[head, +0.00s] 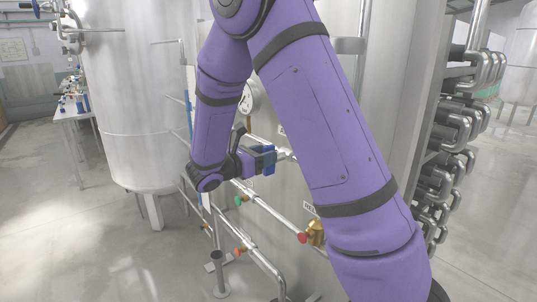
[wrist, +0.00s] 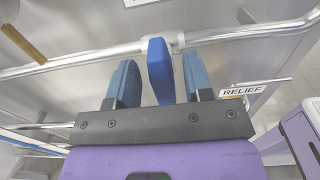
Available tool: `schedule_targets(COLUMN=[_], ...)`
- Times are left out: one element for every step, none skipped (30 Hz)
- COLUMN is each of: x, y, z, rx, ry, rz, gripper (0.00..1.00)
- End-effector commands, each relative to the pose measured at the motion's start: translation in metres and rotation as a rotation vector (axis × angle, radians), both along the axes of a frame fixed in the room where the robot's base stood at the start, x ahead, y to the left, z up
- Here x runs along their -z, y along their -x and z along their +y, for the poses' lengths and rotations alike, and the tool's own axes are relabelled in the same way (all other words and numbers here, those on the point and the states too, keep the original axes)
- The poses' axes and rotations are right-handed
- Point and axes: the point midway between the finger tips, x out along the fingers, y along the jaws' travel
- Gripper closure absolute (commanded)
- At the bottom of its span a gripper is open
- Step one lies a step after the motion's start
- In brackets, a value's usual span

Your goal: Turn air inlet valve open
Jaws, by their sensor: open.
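A blue valve handle (wrist: 160,70) sits on a silver pipe (wrist: 90,55) in the wrist view. It points from the pipe down toward my gripper, across the pipe's line. No label naming it as the air inlet valve is readable. My gripper (wrist: 159,82) is open, with one blue-grey finger on each side of the handle. A gap shows on the left; the right finger is close, and I cannot tell whether it touches. In the head view my gripper (head: 264,158) is at the piping, and my arm hides much of the area around it.
A RELIEF label (wrist: 241,90) is right of my gripper. In the head view, a brass valve (head: 316,232), a red knob (head: 302,238) and a green knob (head: 238,200) sit on lower pipes. A gauge (head: 248,97) is above. A large tank (head: 128,100) stands left; floor is clear at lower left.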

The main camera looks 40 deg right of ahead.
Motion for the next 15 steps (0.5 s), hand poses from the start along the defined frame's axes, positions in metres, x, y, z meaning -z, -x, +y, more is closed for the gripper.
schedule_targets(x=[0.0, 0.0, 0.0, 0.0, 0.0, 0.0, 0.0, 0.0, 0.0, 0.0, 0.0, 0.0, 0.0, 0.0, 0.0], y=[0.0, 0.0, 0.0, 0.0, 0.0, -0.001, -0.001, -0.001, -0.001, -0.001, -0.001, -0.001, -0.001, -0.001, -0.001], z=[-0.006, -0.008, -0.011, -0.013, -0.014, -0.015, -0.016, -0.016, -0.017, -0.017, -0.017, -0.017, -0.017, -0.017, -0.017], rx=[0.002, 0.002, 0.001, 0.001, 0.0, 0.0, -0.001, -0.001, -0.001, -0.001, -0.001, -0.001, -0.001, -0.001, -0.001], ry=[0.0, -0.001, -0.001, -0.001, -0.001, -0.001, -0.001, -0.001, -0.001, -0.001, -0.001, -0.001, -0.001, -0.001, -0.001], rz=[0.0, 0.0, 0.0, 0.0, 0.0, 0.0, 0.0, 0.0, 0.0, 0.0, 0.0, 0.0, 0.0, 0.0, 0.0], gripper=[0.53, 0.53, 0.53, 0.53, 0.53, 0.53, 0.53, 0.53, 0.53, 0.53, 0.53, 0.53, 0.53, 0.53, 0.53])
